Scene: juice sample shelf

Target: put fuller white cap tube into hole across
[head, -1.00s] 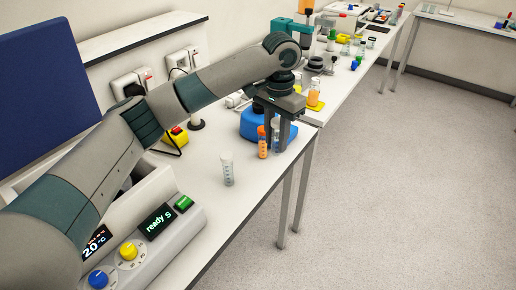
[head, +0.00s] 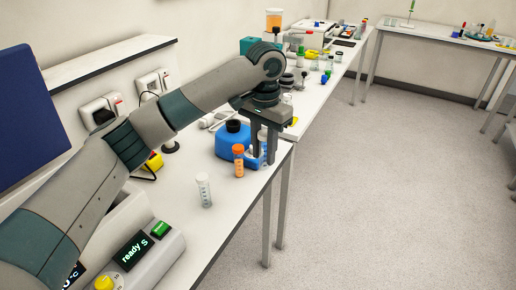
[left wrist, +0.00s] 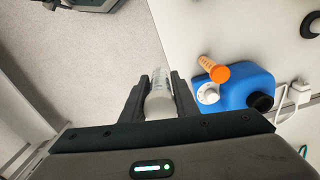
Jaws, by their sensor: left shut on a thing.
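My left gripper (head: 265,150) points down beside the blue container. In the left wrist view (left wrist: 158,100) it is shut on a clear, marked tube with a whitish cap (left wrist: 158,106). In the head view the fingers partly hide this tube. An orange-capped tube (head: 239,160) stands just left of the gripper; it also shows in the left wrist view (left wrist: 220,73). Next to it there is a white round cap (left wrist: 208,94). Another clear, white-capped tube (head: 204,190) stands alone on the bench nearer to me. I cannot make out the hole. My right gripper is out of view.
The blue container (head: 230,140) with a black cap stands behind the tubes. A control box with a "ready S" display (head: 132,250) is at the near left. The bench (head: 190,225) is clear around the lone tube. Several vessels stand on the bench farther back.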

